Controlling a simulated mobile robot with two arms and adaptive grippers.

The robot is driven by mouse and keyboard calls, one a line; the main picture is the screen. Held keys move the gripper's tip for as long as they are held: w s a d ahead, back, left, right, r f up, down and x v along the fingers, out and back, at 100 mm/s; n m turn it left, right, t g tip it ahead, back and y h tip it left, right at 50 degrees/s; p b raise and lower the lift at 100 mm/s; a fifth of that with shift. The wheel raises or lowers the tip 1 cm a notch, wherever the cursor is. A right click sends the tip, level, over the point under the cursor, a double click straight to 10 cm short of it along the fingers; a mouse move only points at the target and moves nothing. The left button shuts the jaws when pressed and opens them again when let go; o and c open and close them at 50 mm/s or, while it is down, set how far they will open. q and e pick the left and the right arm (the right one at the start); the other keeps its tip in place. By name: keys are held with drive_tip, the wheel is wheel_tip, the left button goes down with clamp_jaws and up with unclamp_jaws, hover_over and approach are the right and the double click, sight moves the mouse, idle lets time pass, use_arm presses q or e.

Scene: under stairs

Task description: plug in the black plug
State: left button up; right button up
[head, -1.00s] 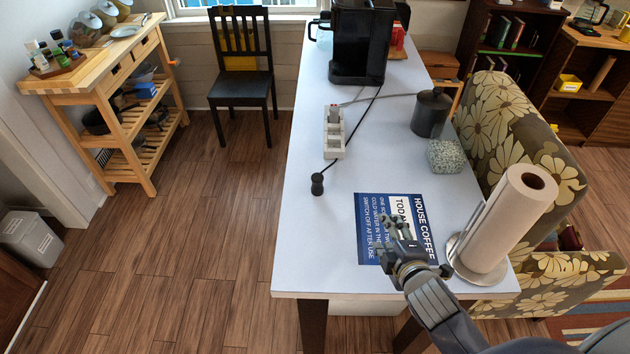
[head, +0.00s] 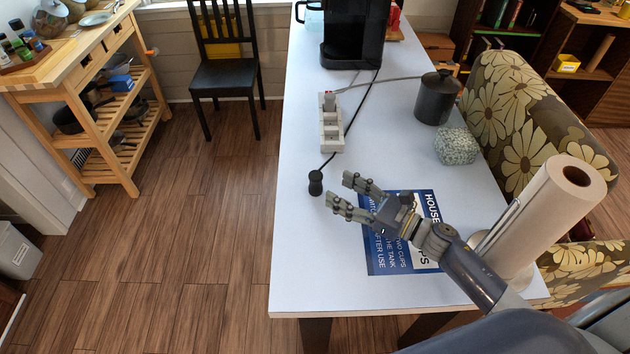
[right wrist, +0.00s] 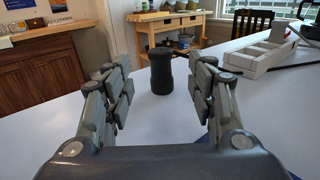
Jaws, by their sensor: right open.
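The black plug (head: 315,183) stands on the white table near its left edge, with its cord running back past the power strip toward the coffee machine. The white power strip (head: 331,130) lies just behind the plug; one plug sits in its far end. My right gripper (head: 338,194) is open and empty, low over the table, just right of the plug. In the right wrist view the black plug (right wrist: 161,72) stands upright beyond and between the open fingers, not touching them. The power strip (right wrist: 262,54) is at the right there. My left gripper is not in view.
A blue and white sign (head: 400,258) lies under my right arm. A paper towel roll (head: 545,215), a patterned box (head: 456,147) and a black canister (head: 436,100) stand at the right. The coffee machine (head: 352,35) is at the back. The table's left side is clear.

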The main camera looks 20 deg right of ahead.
sight(316, 175)
drive_tip(key=x, duration=0.8)
drive_tip(key=shift+w+a+p, duration=0.1)
drive_tip(key=shift+w+p, duration=0.05)
drive_tip(key=shift+p, duration=0.15)
drive_tip(key=c, duration=1.2)
